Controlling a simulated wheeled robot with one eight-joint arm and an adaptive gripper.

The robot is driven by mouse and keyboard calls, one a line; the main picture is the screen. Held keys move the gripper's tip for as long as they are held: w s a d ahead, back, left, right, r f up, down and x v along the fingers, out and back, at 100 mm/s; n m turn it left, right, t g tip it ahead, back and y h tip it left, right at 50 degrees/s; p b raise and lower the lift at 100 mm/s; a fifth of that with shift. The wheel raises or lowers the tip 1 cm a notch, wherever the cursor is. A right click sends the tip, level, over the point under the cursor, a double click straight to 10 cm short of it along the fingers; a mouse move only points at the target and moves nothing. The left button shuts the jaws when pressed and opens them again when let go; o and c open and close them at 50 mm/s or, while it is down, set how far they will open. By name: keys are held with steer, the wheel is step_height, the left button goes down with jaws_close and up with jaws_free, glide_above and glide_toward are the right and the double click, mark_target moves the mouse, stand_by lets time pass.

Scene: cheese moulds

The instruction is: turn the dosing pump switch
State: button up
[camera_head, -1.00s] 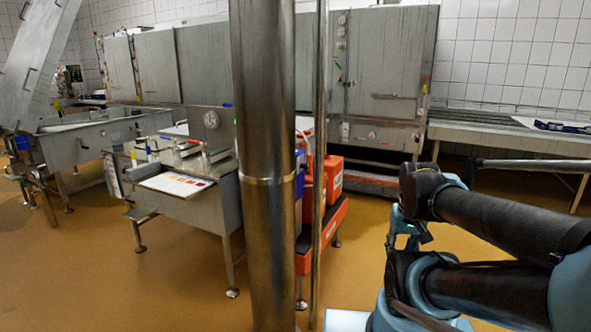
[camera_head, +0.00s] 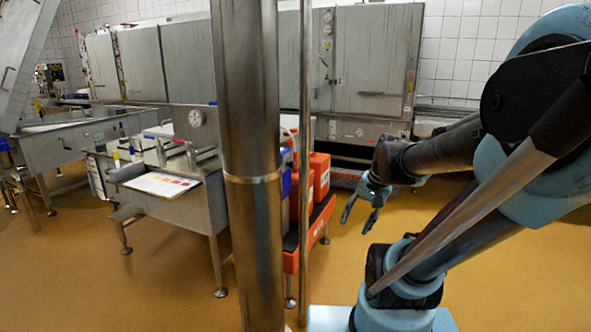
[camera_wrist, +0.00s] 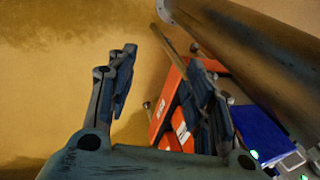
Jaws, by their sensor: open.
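My gripper (camera_head: 360,214) hangs fingers down in the head view, right of the steel column, apart from the red cart. In the wrist view my gripper (camera_wrist: 160,75) is open, with nothing between its two fingers. A blue box (camera_wrist: 262,130) with small green lights shows at the lower right of the wrist view, beyond the right finger. It may be the dosing pump, but I cannot make out a switch. In the head view only a sliver of blue (camera_head: 286,184) shows beside the column, which hides the rest.
A red cart (camera_head: 322,222) with red canisters (camera_head: 319,178) stands just behind the column (camera_head: 252,215) and a thin pole (camera_head: 305,120). A steel table (camera_head: 175,210) with a colour chart is left. Steel cabinets (camera_head: 370,60) line the back.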

steer(key=w+a+r+m+y, duration=0.2)
steer(key=w+a+m, duration=0.1)
steer(key=w, duration=0.3)
steer(key=w+a+r+m+y, duration=0.2)
steer(key=w+a, duration=0.1)
steer(key=w, duration=0.4)
steer(key=m+t+y, duration=0.4)
steer(key=m+y, duration=0.6)
steer(key=m, duration=0.3)
glide_toward(291, 165)
steer(key=w+x, duration=0.1)
steer(key=x, duration=0.7)
steer(key=shift+w+f, duration=0.3)
steer(key=shift+f, duration=0.1)
steer(key=shift+c, duration=0.4)
steer(key=c, duration=0.9)
